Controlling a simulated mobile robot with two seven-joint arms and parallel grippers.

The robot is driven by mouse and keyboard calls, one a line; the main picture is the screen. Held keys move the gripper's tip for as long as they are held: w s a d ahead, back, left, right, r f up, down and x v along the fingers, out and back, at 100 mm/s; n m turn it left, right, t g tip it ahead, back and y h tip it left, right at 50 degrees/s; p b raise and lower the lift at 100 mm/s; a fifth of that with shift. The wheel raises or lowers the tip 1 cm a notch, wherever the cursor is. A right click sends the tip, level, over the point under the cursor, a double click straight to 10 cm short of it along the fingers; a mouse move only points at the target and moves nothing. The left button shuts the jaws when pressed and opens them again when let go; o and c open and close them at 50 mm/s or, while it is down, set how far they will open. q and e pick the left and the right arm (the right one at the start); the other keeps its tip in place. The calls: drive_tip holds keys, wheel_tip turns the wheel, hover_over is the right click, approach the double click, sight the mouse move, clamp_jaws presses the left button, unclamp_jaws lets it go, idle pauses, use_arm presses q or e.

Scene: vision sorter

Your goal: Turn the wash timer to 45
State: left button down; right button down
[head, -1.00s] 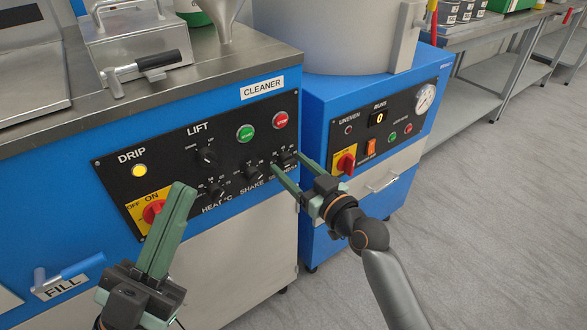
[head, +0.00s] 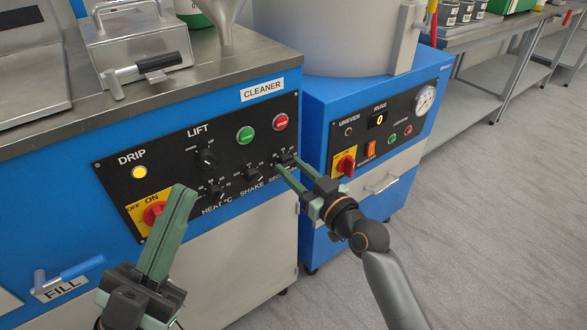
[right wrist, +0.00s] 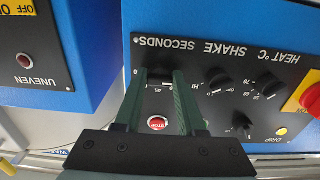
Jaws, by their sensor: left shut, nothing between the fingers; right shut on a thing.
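The wash timer is the black SECONDS knob (head: 287,159) at the right end of the black cleaner panel (head: 225,135). My right gripper (head: 286,165) is shut on this knob, one finger on each side. In the right wrist view, which is upside down, the knob (right wrist: 160,73) sits between the two green fingertips. A 0 and a 45 show on its scale, but I cannot tell where its pointer stands. My left gripper (head: 184,188) is shut and empty, in front of the panel near the red ON/OFF switch (head: 154,212).
The SHAKE knob (head: 253,176) and HEAT knob (head: 216,192) are left of the timer. Green (head: 245,135) and red (head: 280,122) buttons are above. A second blue machine (head: 375,110) stands to the right. The floor (head: 480,220) at right is clear.

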use_arm(q)
drive_tip(key=shift+r, duration=0.15)
use_arm(e)
drive_tip(key=m+p, duration=0.2)
drive_tip(key=m, duration=0.1)
drive_tip(key=shift+r+p, duration=0.15)
drive_tip(key=shift+p, duration=0.15)
drive_tip(key=m+p, duration=0.1)
drive_tip(key=m, duration=0.2)
drive_tip(key=m+p, duration=0.2)
drive_tip(key=m, duration=0.3)
drive_tip(key=shift+s+a+m, duration=0.1)
drive_tip(key=shift+m, duration=0.2)
drive_tip(key=m+p, duration=0.1)
drive_tip(key=m, duration=0.4)
drive_tip(key=shift+m, duration=0.3)
drive_tip(key=shift+m+p, duration=0.3)
drive_tip(key=shift+m, duration=0.1)
use_arm(q)
drive_tip(key=shift+y, duration=0.8)
drive_tip(key=r, duration=0.3)
drive_tip(key=w+r, duration=0.1)
drive_tip(key=r, duration=0.1)
drive_tip(key=shift+a+r, duration=0.25)
drive_tip(key=shift+a, duration=0.15)
